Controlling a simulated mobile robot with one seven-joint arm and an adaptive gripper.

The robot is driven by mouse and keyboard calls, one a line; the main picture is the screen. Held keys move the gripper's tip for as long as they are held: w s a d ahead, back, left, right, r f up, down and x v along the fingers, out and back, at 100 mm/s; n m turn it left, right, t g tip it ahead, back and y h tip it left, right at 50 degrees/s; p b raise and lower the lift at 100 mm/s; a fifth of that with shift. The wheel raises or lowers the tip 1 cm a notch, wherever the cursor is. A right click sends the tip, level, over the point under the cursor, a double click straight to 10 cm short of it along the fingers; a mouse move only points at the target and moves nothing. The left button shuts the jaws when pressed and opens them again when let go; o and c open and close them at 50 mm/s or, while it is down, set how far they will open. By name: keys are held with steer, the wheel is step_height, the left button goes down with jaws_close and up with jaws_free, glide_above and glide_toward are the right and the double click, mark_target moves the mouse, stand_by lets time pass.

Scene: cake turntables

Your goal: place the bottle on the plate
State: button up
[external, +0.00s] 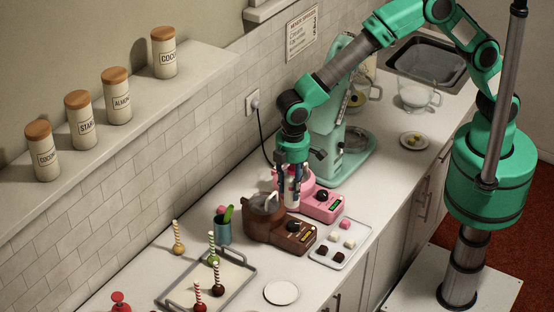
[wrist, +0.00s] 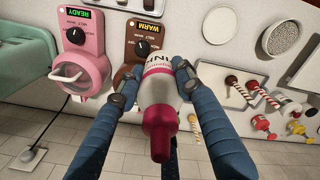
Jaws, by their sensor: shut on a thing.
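My gripper (wrist: 158,84) is shut on the bottle (wrist: 160,92), its two blue fingers on either side. The bottle has a white body with dark lettering and a dark pink cap pointing toward the wrist camera; its base is hidden. In the external view my gripper (external: 291,192) points down behind the brown melting pot, and the bottle is mostly hidden there. I cannot tell whether its base touches the counter. A bare round white plate (external: 282,292) lies on the counter at the front, apart from my gripper. It also shows at the top of the wrist view (wrist: 219,20).
The brown melting pot (external: 272,227) and pink one (external: 322,203) stand close to my gripper. A candy tray (external: 353,258), a cake-pop tray (external: 172,297) and a teal cup (external: 222,232) are nearby. The mint mixer (external: 352,160) and tiled wall bound the space.

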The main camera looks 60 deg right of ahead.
steer(key=s+a+n, duration=0.3)
steer(key=s, duration=1.2)
step_height(320, 180, down, 15)
steer(key=shift+f, duration=0.2)
steer(key=p, duration=0.2)
glide_above(282, 292)
steer(key=shift+a+f, duration=0.1)
steer(key=shift+f, duration=0.6)
steer(key=shift+f, duration=0.1)
steer(key=shift+f+p, duration=0.65)
steer(key=shift+f, duration=1)
steer(key=shift+f, duration=0.1)
